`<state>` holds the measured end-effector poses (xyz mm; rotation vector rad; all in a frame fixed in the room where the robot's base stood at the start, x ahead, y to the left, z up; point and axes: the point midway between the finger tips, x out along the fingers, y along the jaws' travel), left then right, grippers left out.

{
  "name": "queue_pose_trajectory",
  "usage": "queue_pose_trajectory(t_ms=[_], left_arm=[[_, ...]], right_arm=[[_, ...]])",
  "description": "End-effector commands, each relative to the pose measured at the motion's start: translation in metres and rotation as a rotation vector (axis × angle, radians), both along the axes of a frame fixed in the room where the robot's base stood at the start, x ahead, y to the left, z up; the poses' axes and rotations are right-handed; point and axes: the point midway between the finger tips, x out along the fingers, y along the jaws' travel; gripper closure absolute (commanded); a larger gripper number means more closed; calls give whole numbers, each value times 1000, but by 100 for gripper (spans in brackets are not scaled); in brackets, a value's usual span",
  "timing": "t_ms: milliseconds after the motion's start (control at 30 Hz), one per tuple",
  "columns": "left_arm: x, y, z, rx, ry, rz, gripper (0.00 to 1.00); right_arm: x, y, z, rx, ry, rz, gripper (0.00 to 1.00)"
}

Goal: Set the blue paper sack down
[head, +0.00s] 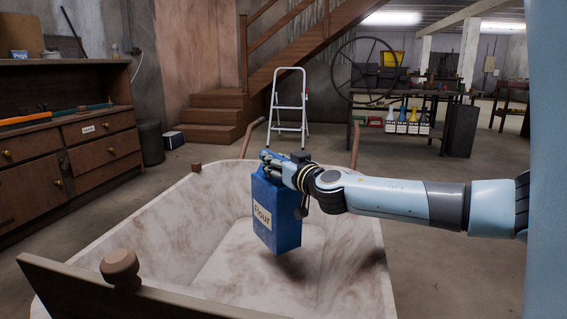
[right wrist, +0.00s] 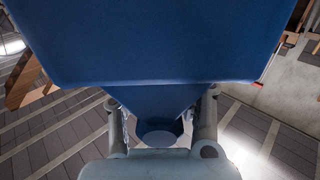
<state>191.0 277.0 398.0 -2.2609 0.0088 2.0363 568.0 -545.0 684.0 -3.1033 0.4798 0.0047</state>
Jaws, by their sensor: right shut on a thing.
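The blue paper sack (head: 275,215) carries a pale label reading "Flour". It hangs upright in the head view, over the inside of a large whitish tub with handles like a wheelbarrow's (head: 190,240). My right gripper (head: 272,164) is shut on the top of the sack. In the right wrist view the blue sack (right wrist: 160,40) fills the upper part, with the fingers of my right gripper (right wrist: 160,125) on either side of its narrow end. A dark shadow lies on the tub floor to the right of the sack. My left gripper is not in view.
A wooden board with a round knob (head: 120,266) crosses the tub's near side. A wooden workbench (head: 75,150) stands at left. A stepladder (head: 289,105) and wooden stairs (head: 215,115) are behind. The tub floor around the sack looks clear.

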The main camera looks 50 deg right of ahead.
Motion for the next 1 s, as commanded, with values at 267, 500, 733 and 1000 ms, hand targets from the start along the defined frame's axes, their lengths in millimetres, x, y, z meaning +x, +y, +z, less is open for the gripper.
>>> queue_pose_trajectory(t_ms=[267, 500, 733, 1000], left_arm=[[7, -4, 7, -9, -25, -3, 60], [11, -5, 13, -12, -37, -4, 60], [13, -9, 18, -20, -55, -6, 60], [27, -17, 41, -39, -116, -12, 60]], right_arm=[[13, 52, -27, 1, -10, 1, 100], [19, 76, -40, -3, -10, 3, 100], [20, 79, -57, -5, -6, 2, 100], [19, 79, -83, -4, -7, 2, 100]])
